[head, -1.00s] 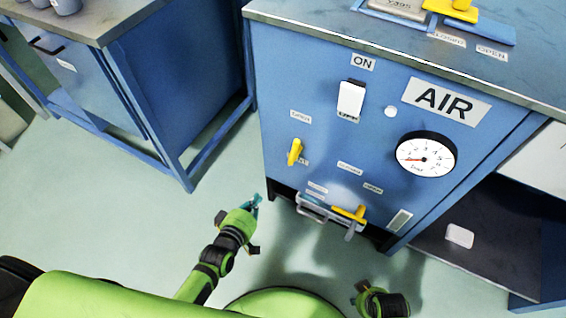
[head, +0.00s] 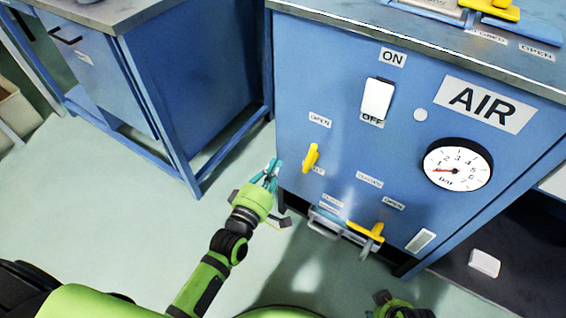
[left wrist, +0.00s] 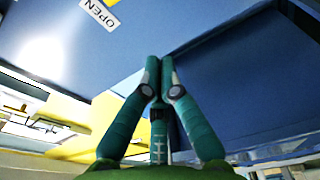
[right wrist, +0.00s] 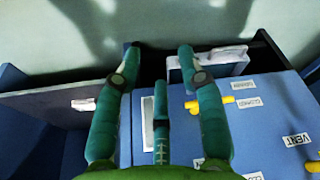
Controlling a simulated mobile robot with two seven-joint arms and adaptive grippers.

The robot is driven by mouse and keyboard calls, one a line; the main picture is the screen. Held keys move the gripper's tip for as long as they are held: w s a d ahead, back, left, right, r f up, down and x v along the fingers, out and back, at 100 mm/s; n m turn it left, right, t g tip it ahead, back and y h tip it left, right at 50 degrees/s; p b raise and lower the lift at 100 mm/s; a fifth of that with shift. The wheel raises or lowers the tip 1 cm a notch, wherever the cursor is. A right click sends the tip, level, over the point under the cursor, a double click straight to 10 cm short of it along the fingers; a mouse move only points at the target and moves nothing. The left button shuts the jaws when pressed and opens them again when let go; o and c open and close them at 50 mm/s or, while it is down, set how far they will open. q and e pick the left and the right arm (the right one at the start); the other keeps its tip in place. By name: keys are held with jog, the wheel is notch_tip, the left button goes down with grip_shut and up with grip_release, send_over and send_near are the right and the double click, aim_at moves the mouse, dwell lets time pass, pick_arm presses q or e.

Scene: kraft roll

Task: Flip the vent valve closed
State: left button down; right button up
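The vent valve's yellow handle (head: 311,157) stands nearly upright on the blue front panel, under an OPEN label (head: 320,120). A label beside its lower end is partly hidden. A VENT label (right wrist: 297,140) and part of a yellow handle (right wrist: 313,167) show at the right edge of the right wrist view. My left gripper (head: 270,170) is left of the handle and slightly lower, apart from it. In the left wrist view its fingertips (left wrist: 160,68) are together with nothing between them. My right gripper (right wrist: 158,58) is open and empty, low by the panel.
A second yellow handle (head: 366,231) sits low on the panel, above a grey bracket. A white ON/OFF switch (head: 377,98) and a pressure gauge (head: 457,165) are higher up. A blue bench (head: 190,90) stands left, with open floor between.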

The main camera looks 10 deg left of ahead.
aim_at(313, 155)
pick_arm(q)
jog(key=w, duration=0.3)
jog(key=w+d+b, duration=0.1)
jog(key=w, duration=0.2)
jog(key=w+b, duration=0.1)
jog(key=w, duration=0.1)
jog(key=shift+w+d, duration=0.25)
jog(key=shift+w, duration=0.15)
jog(key=shift+s+d+f, duration=0.15)
jog(key=shift+s+d, duration=0.45)
jog(key=shift+d, duration=0.3)
jog(key=shift+s+d+f, duration=0.1)
jog(key=shift+s+d, duration=0.45)
jog(key=shift+d, duration=0.3)
pick_arm(e)
notch_tip(313, 155, up, 6)
jog(key=shift+d, duration=0.1)
pick_arm(q)
jog(key=shift+a, duration=0.1)
